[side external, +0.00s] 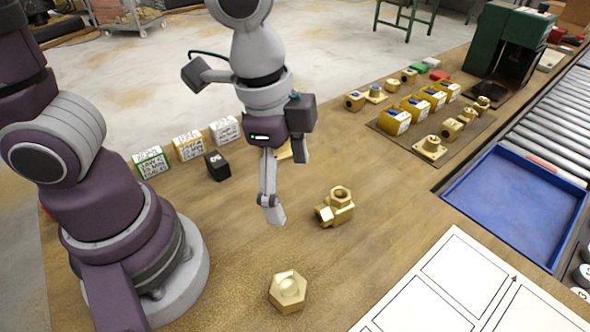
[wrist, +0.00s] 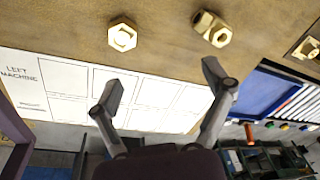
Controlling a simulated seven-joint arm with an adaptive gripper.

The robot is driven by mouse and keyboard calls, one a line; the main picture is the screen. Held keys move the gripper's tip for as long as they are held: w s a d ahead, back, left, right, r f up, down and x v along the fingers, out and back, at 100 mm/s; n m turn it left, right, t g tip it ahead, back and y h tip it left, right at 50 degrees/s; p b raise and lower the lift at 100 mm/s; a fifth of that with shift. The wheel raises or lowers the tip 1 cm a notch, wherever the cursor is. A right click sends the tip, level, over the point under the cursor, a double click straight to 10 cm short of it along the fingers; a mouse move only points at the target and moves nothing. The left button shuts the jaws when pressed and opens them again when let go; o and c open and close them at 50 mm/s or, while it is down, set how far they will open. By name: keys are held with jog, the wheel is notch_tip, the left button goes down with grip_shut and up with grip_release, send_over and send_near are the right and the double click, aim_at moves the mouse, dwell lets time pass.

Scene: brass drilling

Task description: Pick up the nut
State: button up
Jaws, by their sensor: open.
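A brass hex nut (side external: 287,291) lies on the wooden table near the front of the side view. In the wrist view the nut (wrist: 122,37) is at the upper left, beyond the left fingertip. My gripper (side external: 289,186) is open and empty, above the table and apart from the nut. In the wrist view its two fingers (wrist: 163,75) are spread wide with nothing between them. A brass elbow fitting (side external: 336,207) stands nearer the gripper; it also shows in the wrist view (wrist: 212,29) at upper right.
A white marked sheet (side external: 450,235) lies at the front right. A blue tray (side external: 522,166) sits beside the rollers. Brass parts and yellow boxes stand on a dark mat (side external: 458,146) farther back. A black cube (side external: 217,166) and labelled blocks (side external: 188,147) stand left of my gripper.

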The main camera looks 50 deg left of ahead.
aim_at(289, 287)
jog(key=s+d+f+m, duration=0.1)
jog(key=s+d+f+m+g, duration=0.1)
jog(key=d+f+m, duration=0.1)
jog(key=s+d+f+m, duration=0.1)
jog(key=d+f+m, duration=0.1)
jog(key=shift+g+y, duration=0.3)
jog(key=shift+y, duration=0.1)
jog(key=f, duration=0.6)
jog(key=a+f, duration=0.1)
jog(key=f, duration=0.3)
jog(key=shift+s, duration=0.25)
jog(key=shift+r, duration=0.1)
jog(key=c, duration=1.3)
jog(key=shift+d+r, duration=0.1)
jog(key=shift+r, duration=0.05)
